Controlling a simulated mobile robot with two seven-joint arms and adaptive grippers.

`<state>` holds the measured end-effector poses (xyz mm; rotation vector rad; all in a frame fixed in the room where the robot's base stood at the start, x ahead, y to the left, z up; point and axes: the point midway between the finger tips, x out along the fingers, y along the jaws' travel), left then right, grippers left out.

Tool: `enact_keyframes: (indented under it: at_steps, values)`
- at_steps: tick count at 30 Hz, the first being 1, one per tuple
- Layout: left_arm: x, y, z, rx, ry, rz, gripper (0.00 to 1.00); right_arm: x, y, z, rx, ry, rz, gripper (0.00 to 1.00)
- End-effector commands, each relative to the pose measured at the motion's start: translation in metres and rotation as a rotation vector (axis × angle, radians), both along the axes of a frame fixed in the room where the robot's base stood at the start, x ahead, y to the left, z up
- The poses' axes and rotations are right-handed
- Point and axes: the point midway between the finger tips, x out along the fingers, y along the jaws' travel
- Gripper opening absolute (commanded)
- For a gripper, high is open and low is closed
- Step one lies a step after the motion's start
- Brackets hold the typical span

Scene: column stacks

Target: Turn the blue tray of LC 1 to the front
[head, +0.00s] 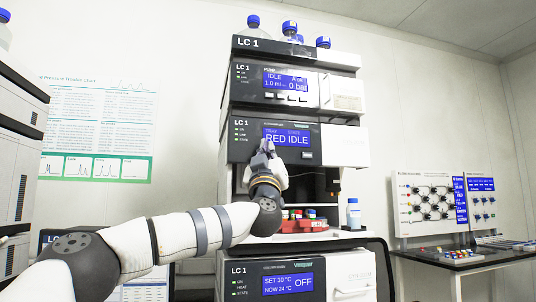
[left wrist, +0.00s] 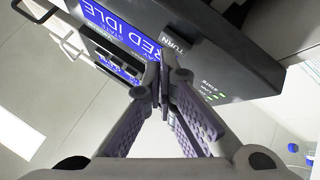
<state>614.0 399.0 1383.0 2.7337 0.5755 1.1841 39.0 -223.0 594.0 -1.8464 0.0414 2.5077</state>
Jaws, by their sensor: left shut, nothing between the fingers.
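The LC 1 sampler module (head: 240,150) is in the middle of the stack in the head view. Its blue display (head: 300,138) reads RED and IDLE; the left wrist view shows this display (left wrist: 125,35) upside down. A red tray (head: 290,226) with several capped vials shows in the bay below, partly behind my left arm. I cannot make out a blue tray. My left gripper (head: 267,147) is shut and empty at the module's front, below the display's left part. In the left wrist view its fingertips (left wrist: 155,78) are near the TURN label (left wrist: 172,44); contact cannot be told. My right gripper is out of view.
The pump module (head: 250,88) is above, with blue-capped bottles (head: 290,27) on top. The oven module (head: 245,283) below reads OFF. A bottle (head: 353,214) stands right of the tray. A side table (head: 460,256) with a panel stands at the right.

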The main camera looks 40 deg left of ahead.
Motion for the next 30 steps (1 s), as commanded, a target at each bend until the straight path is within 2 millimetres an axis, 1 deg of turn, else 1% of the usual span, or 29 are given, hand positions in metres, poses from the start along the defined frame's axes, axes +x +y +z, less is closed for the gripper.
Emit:
enact_keyframes:
  at_steps: [19, 30]
  values:
    - [0.0052, 0.0062, -0.0003, 0.001, 0.000, 0.001, 0.00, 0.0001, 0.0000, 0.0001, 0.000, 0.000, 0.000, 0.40]
    - [0.0031, 0.0042, 0.0013, 0.000, -0.001, 0.000, 0.00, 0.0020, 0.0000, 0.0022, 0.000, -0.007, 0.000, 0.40]
